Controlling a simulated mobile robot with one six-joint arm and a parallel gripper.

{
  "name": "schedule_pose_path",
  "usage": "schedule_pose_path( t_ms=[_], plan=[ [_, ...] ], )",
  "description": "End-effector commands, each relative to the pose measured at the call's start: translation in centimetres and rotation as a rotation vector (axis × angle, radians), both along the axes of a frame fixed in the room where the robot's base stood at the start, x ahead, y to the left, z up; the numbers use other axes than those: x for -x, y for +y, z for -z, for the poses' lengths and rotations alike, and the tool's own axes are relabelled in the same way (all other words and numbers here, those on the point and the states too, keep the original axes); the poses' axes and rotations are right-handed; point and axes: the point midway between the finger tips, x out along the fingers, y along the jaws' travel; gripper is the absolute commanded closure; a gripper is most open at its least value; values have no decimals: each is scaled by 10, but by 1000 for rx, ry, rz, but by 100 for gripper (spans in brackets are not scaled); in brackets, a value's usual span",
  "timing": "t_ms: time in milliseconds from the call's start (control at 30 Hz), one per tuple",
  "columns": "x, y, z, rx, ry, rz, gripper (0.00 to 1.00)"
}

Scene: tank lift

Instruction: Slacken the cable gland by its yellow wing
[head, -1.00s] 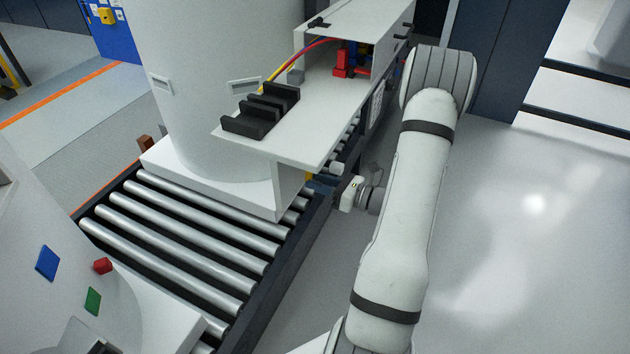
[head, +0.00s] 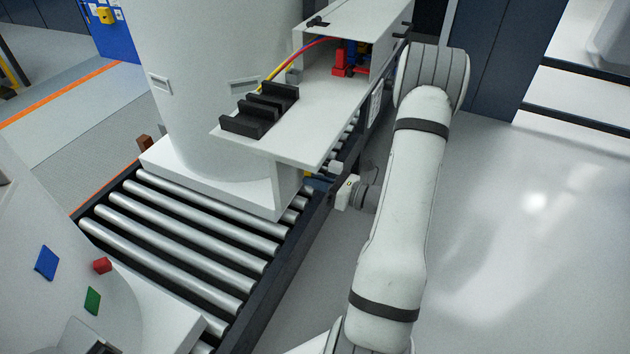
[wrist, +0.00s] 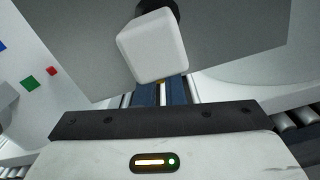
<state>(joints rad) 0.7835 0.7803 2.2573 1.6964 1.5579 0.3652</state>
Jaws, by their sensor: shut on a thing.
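My gripper (head: 318,184) is under the white shelf, at the side of the roller conveyor. The fingers are shut on the wing. In the head view the wing is barely visible, and the gland body is hidden below the shelf. A white block (wrist: 152,46) on a dark stem stands just beyond the fingers in the wrist view; it also shows above my gripper in the head view (head: 336,167).
The white shelf (head: 300,125) carries a black slotted holder (head: 260,110). A red and a yellow cable run into an open housing (head: 340,22) beside a large white tank (head: 215,80). Conveyor rollers (head: 180,235) lie left of my gripper. The floor to the right is clear.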

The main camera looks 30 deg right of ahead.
Motion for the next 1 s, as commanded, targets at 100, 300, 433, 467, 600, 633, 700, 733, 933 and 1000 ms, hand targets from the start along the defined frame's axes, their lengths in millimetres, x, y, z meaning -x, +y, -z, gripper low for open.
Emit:
schedule_pose_path(
  t_ms=[100, 300, 433, 467, 600, 633, 700, 733, 933, 1000],
  plan=[
    [1, -2, 0, 3, -1, -2, 100],
    [0, -3, 1, 8, -6, -1, 100],
    [0, -4, 2, 21, -15, -1, 100],
    [0, -5, 2, 26, -20, -1, 100],
    [-2, -7, 4, 69, -54, -1, 100],
    [-3, -8, 4, 83, -64, 0, 100],
    [-4, -10, 5, 120, -93, 0, 100],
    [-5, -11, 6, 137, -107, 0, 100],
    [-11, -19, 7, 279, -217, 0, 100],
    [-13, -22, 7, 332, -258, 1, 100]
  ],
)
